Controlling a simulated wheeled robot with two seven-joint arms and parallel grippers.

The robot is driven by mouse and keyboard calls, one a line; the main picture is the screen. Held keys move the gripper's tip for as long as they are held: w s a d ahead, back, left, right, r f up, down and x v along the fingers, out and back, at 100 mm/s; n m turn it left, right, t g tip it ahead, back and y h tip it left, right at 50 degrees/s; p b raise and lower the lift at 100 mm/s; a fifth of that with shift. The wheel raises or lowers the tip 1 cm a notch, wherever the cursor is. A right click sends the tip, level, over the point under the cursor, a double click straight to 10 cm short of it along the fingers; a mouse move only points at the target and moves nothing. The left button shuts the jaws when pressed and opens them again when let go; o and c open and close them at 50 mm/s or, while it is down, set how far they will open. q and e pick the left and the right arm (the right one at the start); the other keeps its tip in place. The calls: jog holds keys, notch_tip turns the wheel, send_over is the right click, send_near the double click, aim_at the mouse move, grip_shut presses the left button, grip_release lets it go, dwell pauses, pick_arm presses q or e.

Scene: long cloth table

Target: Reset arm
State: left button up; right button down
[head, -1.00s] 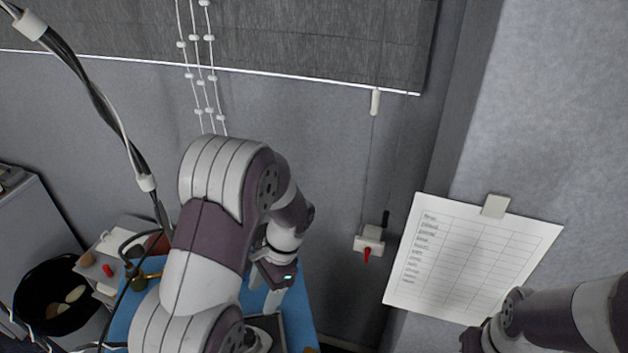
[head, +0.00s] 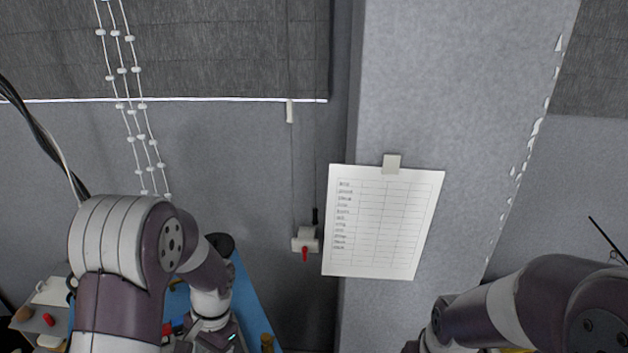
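My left arm comes in at the lower left of the head view, over a blue table surface (head: 257,312). Its wrist is near the bottom edge, and the fingers of the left gripper are cut off below the frame. My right arm comes in at the lower right, with its wrist low in the picture. The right gripper is not visible. No object is seen held by either arm.
A paper chart (head: 383,222) hangs by a clip on a grey pillar (head: 455,110). A small white wall box with a red tip (head: 305,243) sits left of it. A dark blind (head: 220,50) and bead cords (head: 133,100) hang at upper left. Cables (head: 45,140) run along the left.

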pick_arm(q)
jog(key=s+d+f+n+t+h+b, duration=0.1)
jog(key=s+f+n+b, duration=0.4)
jog(key=b, duration=1.4)
notch_tip(320, 180, down, 8)
jog(key=s+d+t, duration=0.1)
jog(key=s+t, duration=0.1)
jog(key=s, duration=0.1)
jog(key=shift+t+h, duration=0.4)
jog(key=shift+d+r, duration=0.1)
